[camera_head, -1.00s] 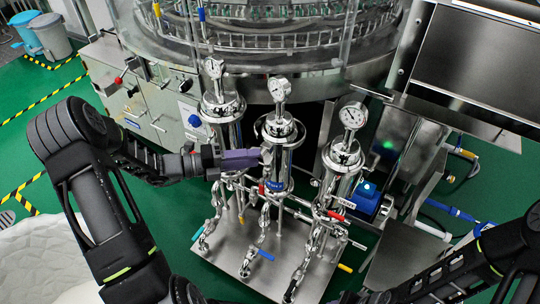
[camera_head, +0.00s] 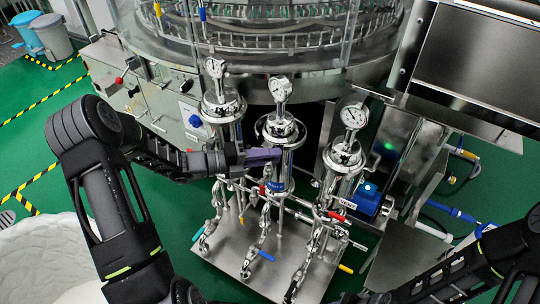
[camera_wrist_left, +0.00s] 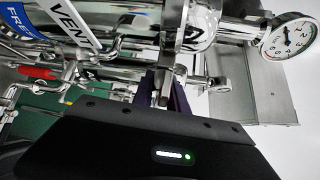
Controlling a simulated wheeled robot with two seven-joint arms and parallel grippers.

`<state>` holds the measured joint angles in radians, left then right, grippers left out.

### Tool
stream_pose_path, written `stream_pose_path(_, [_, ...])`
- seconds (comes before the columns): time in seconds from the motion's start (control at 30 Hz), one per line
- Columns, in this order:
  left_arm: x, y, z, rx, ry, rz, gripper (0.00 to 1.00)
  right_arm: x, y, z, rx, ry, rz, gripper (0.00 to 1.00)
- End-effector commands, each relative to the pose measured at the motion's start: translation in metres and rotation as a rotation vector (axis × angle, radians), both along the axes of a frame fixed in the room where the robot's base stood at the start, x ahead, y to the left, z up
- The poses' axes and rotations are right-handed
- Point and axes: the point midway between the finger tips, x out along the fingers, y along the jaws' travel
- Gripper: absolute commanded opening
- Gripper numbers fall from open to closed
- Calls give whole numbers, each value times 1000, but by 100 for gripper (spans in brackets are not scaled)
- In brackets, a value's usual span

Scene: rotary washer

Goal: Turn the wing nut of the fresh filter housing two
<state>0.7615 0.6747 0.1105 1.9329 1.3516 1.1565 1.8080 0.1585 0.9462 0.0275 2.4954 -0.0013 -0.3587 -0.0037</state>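My left gripper (camera_head: 264,155) reaches from the left to the middle filter housing (camera_head: 277,175), just below its shiny cap. Its purple fingers also show in the left wrist view (camera_wrist_left: 163,95). There they stand a little apart, on both sides of a small metal part that looks like the wing nut (camera_wrist_left: 161,86). I cannot tell whether they grip it. A blue label (camera_wrist_left: 22,22) beginning "FRE" and a white "VENT" label (camera_wrist_left: 75,25) show beside it. The middle housing carries a blue label (camera_head: 276,186). My right arm lies at the lower right; its fingers are out of view.
Left housing (camera_head: 221,105) and right housing (camera_head: 343,155) flank the middle one, each with a gauge on top. Pipes and coloured valve handles crowd the steel base plate (camera_head: 315,275) below. The glass-walled rotary washer (camera_head: 275,60) stands behind.

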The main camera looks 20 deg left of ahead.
Motion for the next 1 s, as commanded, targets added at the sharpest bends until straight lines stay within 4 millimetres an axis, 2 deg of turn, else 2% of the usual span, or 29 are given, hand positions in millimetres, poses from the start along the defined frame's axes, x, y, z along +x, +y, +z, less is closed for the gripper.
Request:
stream_pose_path(0.1, [0, 0, 0, 1, 0, 1, 0, 0, 0, 0, 0, 0, 0, 36])
stream_pose_path(0.57, [0, 1, 0, 9, 1, 1, 0, 0, 0, 2, 0, 0, 0, 36])
stream_pose_path(0.77, [0, 0, 1, 57, -6, 2, 0, 0, 0, 11, 0, 0, 0, 36])
stream_pose_path(1.0, [0, 1, 1, 189, -23, 3, 0, 0, 0, 31, 0, 0, 0, 36])
